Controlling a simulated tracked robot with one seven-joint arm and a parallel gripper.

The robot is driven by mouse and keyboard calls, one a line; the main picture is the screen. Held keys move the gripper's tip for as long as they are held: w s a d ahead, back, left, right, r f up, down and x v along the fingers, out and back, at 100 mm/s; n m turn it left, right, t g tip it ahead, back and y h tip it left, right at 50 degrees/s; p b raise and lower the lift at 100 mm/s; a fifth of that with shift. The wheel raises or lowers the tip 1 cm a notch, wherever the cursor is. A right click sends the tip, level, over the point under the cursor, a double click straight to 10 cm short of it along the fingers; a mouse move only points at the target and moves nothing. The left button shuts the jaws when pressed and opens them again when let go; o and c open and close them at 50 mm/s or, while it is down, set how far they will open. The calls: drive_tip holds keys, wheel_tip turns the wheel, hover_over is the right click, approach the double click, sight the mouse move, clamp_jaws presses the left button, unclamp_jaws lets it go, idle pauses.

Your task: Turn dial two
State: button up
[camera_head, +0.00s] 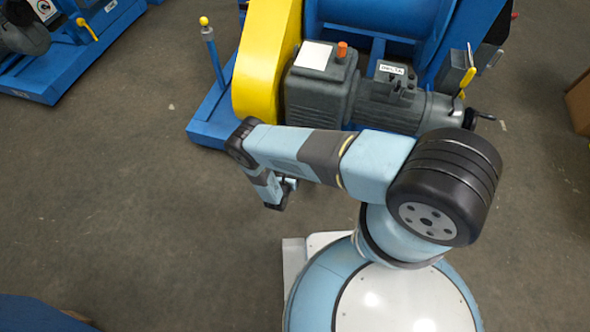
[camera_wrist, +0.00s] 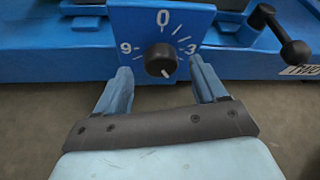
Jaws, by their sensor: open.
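In the wrist view a black round dial knob (camera_wrist: 160,61) sits on a blue panel (camera_wrist: 195,18) with white marks 0, 3 and 9. A short white line on the knob points down and slightly right. My gripper (camera_wrist: 162,78) is open and empty, with one finger on each side of the knob in the picture. I cannot tell whether a finger touches it. A white label (camera_wrist: 300,71) at the right edge is partly cut off and seems to read TWO. In the head view my gripper (camera_head: 278,197) hangs over the floor; I cannot make out the dial there.
A black crank handle (camera_wrist: 285,38) juts out right of the panel. In the head view a blue machine with a yellow guard (camera_head: 262,60) and a grey motor (camera_head: 395,105) stands ahead. A blue post with a yellow ball (camera_head: 211,50) stands beside it.

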drive_tip(key=v, duration=1)
drive_tip(key=shift+s+a, duration=0.15)
drive_tip(key=shift+s, duration=0.1)
drive_tip(key=shift+w+r, duration=0.1)
drive_tip(key=shift+r, duration=0.05)
